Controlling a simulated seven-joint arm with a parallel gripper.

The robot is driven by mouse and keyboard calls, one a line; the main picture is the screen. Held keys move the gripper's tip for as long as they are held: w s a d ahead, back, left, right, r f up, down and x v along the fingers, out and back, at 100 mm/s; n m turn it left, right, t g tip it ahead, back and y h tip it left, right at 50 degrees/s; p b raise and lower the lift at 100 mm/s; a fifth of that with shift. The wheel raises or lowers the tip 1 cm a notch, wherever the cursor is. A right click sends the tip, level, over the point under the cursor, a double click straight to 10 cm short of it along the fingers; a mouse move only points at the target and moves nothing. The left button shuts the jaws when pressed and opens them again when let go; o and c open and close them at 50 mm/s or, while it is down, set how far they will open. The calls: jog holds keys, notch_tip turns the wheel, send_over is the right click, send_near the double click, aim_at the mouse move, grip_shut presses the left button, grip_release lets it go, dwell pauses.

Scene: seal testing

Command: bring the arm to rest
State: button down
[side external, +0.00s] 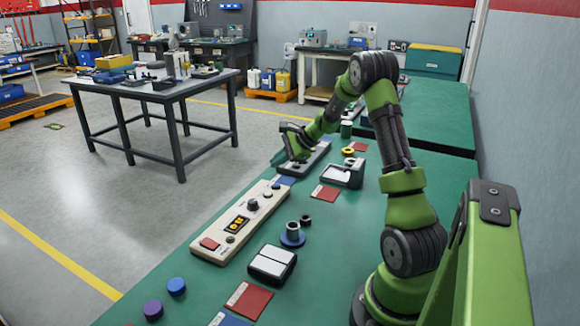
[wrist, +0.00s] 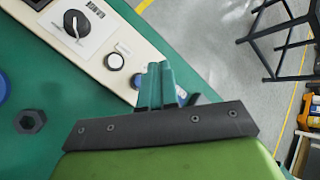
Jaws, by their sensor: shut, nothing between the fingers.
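My gripper (wrist: 157,82) shows in the wrist view with its teal fingers together and nothing between them. In the side view my gripper (side external: 300,158) is at the far part of the green bench (side external: 350,235), low over or near a grey strip-shaped fixture (side external: 318,155); I cannot tell whether they touch. The cream control panel (side external: 239,220) lies to its near left. In the wrist view the panel (wrist: 122,38) shows a dark knob and round buttons beyond my fingertips.
Near the arm stand a grey open box (side external: 342,175), a black-and-white twin-pad box (side external: 272,264), a blue-based cylinder (side external: 292,234) and red cards (side external: 250,299). A black hex nut (wrist: 30,121) lies on the bench. Blue (side external: 176,286) and purple (side external: 153,310) caps sit at the front left.

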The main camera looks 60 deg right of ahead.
jog(key=shift+s+a+f+n+g, duration=0.3)
jog(key=shift+s+a+f, duration=0.15)
jog(key=shift+s+f, duration=0.25)
jog(key=a, duration=0.1)
jog(key=s+a+n, duration=0.1)
jog(key=g, duration=0.1)
jog(key=shift+s+a+r+n, duration=0.15)
jog(key=shift+a+r+n, duration=0.15)
jog(key=shift+a+r, duration=0.1)
jog(key=s+a+r+n, duration=0.5)
jog(key=a+n, duration=0.1)
jog(key=a, duration=0.4)
jog(key=s+a+r+n, duration=0.5)
jog(key=s+a+n, duration=0.1)
jog(key=a, duration=0.4)
jog(key=s+a+r+n, duration=0.5)
jog(key=a+n, duration=0.1)
jog(key=a, duration=0.4)
jog(key=shift+s+a, duration=0.15)
jog(key=shift+a, duration=0.25)
